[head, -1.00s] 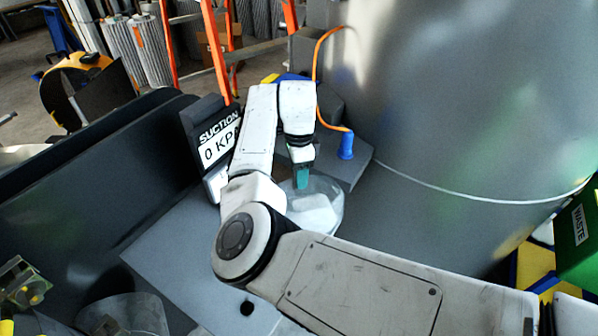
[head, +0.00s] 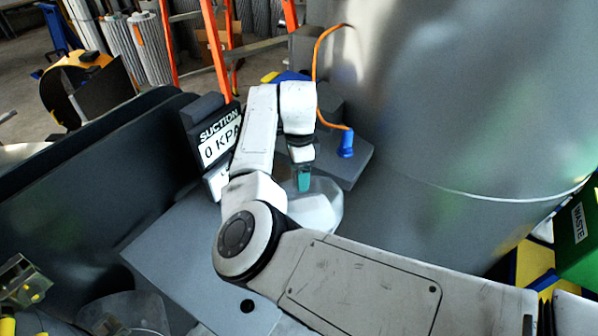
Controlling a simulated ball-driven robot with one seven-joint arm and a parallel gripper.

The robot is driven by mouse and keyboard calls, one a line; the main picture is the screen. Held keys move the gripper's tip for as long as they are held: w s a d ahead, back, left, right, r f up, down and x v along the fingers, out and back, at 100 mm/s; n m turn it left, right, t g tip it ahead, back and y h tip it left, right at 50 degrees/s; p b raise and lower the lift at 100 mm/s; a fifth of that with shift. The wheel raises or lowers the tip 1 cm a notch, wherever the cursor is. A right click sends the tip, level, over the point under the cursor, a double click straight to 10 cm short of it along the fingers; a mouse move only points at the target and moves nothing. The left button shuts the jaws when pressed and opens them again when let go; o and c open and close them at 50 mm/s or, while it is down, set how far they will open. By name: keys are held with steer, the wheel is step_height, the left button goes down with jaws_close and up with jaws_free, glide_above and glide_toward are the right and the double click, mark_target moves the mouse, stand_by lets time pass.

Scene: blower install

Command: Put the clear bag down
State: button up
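A clear bag (head: 322,207) with whitish contents shows just below my gripper (head: 304,180), near the far end of the grey surface (head: 185,250). The teal fingertips of my gripper point down at the bag's upper rim. I cannot tell whether the fingers are closed on the bag or whether it touches the surface under it. My arm hides the bag's left and lower parts.
A suction gauge (head: 215,148) reading 0 KPA stands left of my arm. A blue plug (head: 346,144) with an orange cable (head: 316,55) stands behind right. A large metal cylinder (head: 460,110) fills the right. A green waste bin (head: 582,235) is at the right edge.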

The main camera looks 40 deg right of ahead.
step_height(320, 180, up, 12)
steer(key=b, duration=0.2)
steer(key=shift+f, duration=0.1)
